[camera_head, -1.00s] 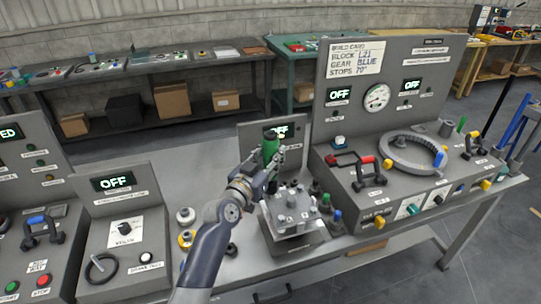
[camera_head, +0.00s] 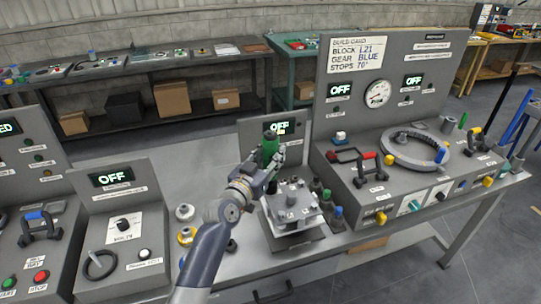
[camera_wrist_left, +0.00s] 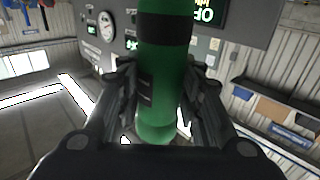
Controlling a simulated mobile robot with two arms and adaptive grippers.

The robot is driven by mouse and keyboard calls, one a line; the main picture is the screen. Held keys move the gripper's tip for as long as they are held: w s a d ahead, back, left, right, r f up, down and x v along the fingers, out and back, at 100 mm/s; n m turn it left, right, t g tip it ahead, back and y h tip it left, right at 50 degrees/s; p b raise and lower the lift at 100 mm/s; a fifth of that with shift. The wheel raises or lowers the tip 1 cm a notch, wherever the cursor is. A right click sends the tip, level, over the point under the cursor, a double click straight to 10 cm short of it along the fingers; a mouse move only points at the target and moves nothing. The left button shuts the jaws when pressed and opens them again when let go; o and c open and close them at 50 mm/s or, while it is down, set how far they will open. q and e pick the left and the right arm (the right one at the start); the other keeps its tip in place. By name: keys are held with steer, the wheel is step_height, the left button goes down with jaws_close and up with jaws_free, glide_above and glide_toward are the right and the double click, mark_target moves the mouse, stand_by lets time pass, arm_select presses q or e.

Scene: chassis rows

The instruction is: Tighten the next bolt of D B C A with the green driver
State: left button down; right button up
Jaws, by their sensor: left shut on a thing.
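A green driver (camera_head: 269,148) stands roughly upright in my left gripper (camera_head: 271,166), above the back left part of a grey bolted block (camera_head: 292,200). In the left wrist view the green driver (camera_wrist_left: 160,75) sits between both fingers of the left gripper (camera_wrist_left: 160,100), which are shut on it. The driver's lower end and the bolt under it are hidden by the gripper. Bolt heads show on top of the block, but their letters are too small to read. My right gripper is not in view.
A panel reading OFF (camera_head: 270,128) stands just behind the block. Several small dark tools with coloured tops (camera_head: 327,199) stand right of it. A large console with a grey ring (camera_head: 414,150) is at right. White and yellow round parts (camera_head: 185,212) lie at left.

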mark_target(267, 147)
arm_select(q)
steer(key=shift+s+f+b, duration=0.1)
steer(key=shift+f+b, duration=0.35)
steer(key=shift+f, duration=0.2)
stand_by(1.8)
steer(key=shift+r, duration=0.1)
steer(key=shift+r+p, duration=2.25)
steer(key=shift+r, duration=0.4)
